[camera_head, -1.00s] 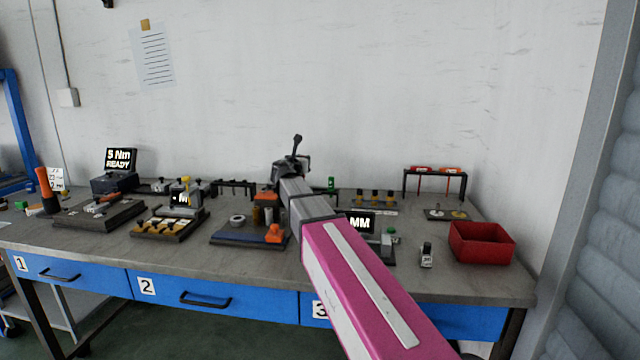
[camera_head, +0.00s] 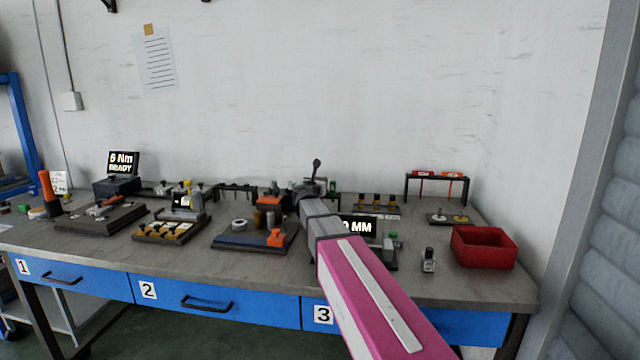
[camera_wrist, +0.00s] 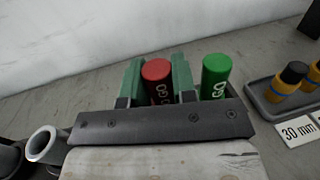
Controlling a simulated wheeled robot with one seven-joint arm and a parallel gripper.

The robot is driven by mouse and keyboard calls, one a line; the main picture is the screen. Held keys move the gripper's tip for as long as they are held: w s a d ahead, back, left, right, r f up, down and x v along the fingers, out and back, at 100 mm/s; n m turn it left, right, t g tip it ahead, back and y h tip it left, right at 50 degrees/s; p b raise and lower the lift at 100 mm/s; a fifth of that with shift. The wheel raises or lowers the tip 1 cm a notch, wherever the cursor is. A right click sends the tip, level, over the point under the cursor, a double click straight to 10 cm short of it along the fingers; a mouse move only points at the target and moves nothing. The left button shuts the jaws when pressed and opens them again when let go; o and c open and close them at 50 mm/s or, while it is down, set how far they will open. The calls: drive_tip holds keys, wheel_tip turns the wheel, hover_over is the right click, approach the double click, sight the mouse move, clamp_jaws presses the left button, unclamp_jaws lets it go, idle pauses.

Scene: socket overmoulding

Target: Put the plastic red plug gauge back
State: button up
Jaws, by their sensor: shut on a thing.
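In the wrist view the red plug gauge (camera_wrist: 157,80) stands roughly upright between the two green fingers of my gripper (camera_wrist: 156,84), which are shut on it. A green plug gauge (camera_wrist: 215,77) stands just to the right of it, outside the fingers. The lower end of the red gauge is hidden behind the dark gripper bar, so I cannot tell whether it sits in a holder. In the head view my gripper (camera_head: 314,184) is low over the back of the bench, and the red gauge is hidden there.
A grey ring (camera_wrist: 45,144) is at lower left. A red bin (camera_head: 483,247) and a rack with red and orange tools (camera_head: 436,176) stand farther right.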

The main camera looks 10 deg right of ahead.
drive_tip(key=shift+f, duration=0.55)
drive_tip(key=o, duration=0.9)
drive_tip(key=shift+o, duration=0.2)
drive_tip(key=shift+r, duration=0.1)
drive_tip(key=shift+r, duration=0.25)
drive_tip(key=v, duration=1.2)
drive_tip(key=shift+r, duration=0.3)
